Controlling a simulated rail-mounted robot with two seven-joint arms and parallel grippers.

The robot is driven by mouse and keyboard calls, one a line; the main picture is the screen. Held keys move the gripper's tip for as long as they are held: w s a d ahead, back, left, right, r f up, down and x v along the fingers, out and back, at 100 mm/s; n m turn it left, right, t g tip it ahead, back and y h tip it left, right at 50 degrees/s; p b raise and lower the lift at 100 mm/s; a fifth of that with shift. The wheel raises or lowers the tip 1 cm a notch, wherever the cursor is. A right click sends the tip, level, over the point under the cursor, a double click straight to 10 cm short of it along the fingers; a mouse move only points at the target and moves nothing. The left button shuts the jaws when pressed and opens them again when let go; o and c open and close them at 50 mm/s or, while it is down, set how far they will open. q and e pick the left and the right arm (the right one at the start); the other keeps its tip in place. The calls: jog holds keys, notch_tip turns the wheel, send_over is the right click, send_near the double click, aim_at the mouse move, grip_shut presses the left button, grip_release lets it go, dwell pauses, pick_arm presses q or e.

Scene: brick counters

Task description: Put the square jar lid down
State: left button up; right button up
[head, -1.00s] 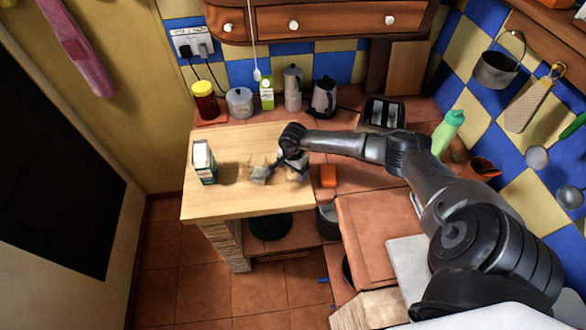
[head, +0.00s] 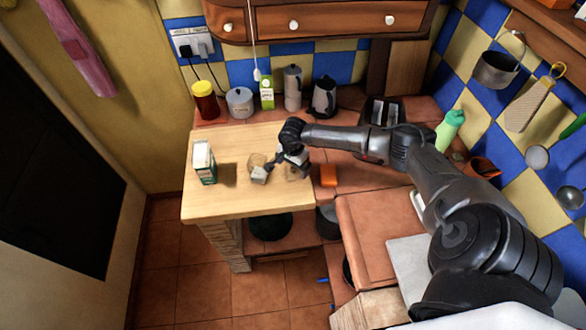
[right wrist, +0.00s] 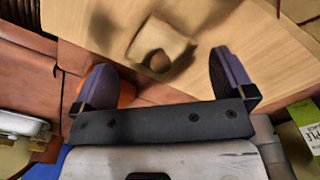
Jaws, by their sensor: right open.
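The square jar lid (right wrist: 160,45), tan with a round knob, lies on the light wooden tabletop (right wrist: 210,25) in the right wrist view. In the head view, a tan square piece that looks like this lid (head: 293,173) sits just below my right gripper (head: 290,163), partly hidden by it. My right gripper is open and empty; its two purple-grey fingers (right wrist: 165,80) stand apart on either side, short of the lid. A small clear jar (head: 256,160) and a small whitish block (head: 259,175) are to the left of the gripper. My left gripper is not seen.
A milk-type carton (head: 203,163) stands on the table's left part. An orange block (head: 328,175) lies on the tiled counter to the right. A red jar, pot, green carton (head: 267,92), moka pot and kettle (head: 324,96) line the back. The table's front is clear.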

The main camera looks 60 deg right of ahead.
aim_at(293, 168)
notch_tip(293, 168, up, 10)
dwell(0.4)
jog(key=shift+f, duration=0.1)
dwell(0.5)
